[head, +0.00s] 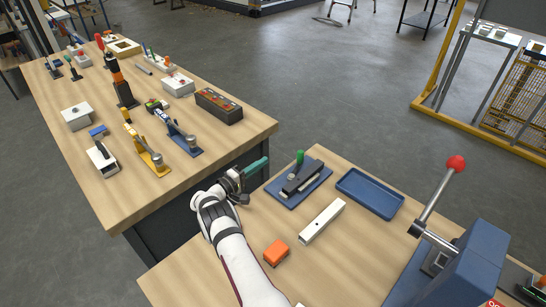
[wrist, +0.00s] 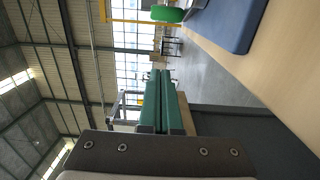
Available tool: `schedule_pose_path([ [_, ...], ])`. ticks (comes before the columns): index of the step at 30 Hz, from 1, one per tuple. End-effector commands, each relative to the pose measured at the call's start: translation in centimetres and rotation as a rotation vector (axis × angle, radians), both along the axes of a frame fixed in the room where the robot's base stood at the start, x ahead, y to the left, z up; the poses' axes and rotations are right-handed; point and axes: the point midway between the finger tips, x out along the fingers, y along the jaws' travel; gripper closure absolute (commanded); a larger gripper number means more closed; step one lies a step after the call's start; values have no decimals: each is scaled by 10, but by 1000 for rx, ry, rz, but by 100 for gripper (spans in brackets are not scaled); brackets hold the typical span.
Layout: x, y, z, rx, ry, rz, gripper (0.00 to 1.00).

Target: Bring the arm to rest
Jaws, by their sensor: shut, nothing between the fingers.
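My arm, white with dark trim, reaches up from the bottom of the head view. My gripper (head: 256,167) has green fingers and hangs over the gap between the two wooden tables, pointing to the upper right. In the wrist view my gripper (wrist: 163,90) shows its two green fingers lying together, with nothing between them. It touches no object that I can see.
On the near table (head: 345,262) are a blue clamp fixture (head: 300,184) with a green knob, a blue tray (head: 370,193), a white block (head: 322,221), an orange block (head: 276,252) and a blue lever press (head: 465,262). The far table (head: 75,155) holds several tools.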

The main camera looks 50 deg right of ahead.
Motion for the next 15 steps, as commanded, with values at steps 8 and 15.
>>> schedule_pose_path([
  [8, 1, 12, 4, 8, -4, -8, 100],
  [15, -34, 64, 109, 338, -87, -208, 100],
])
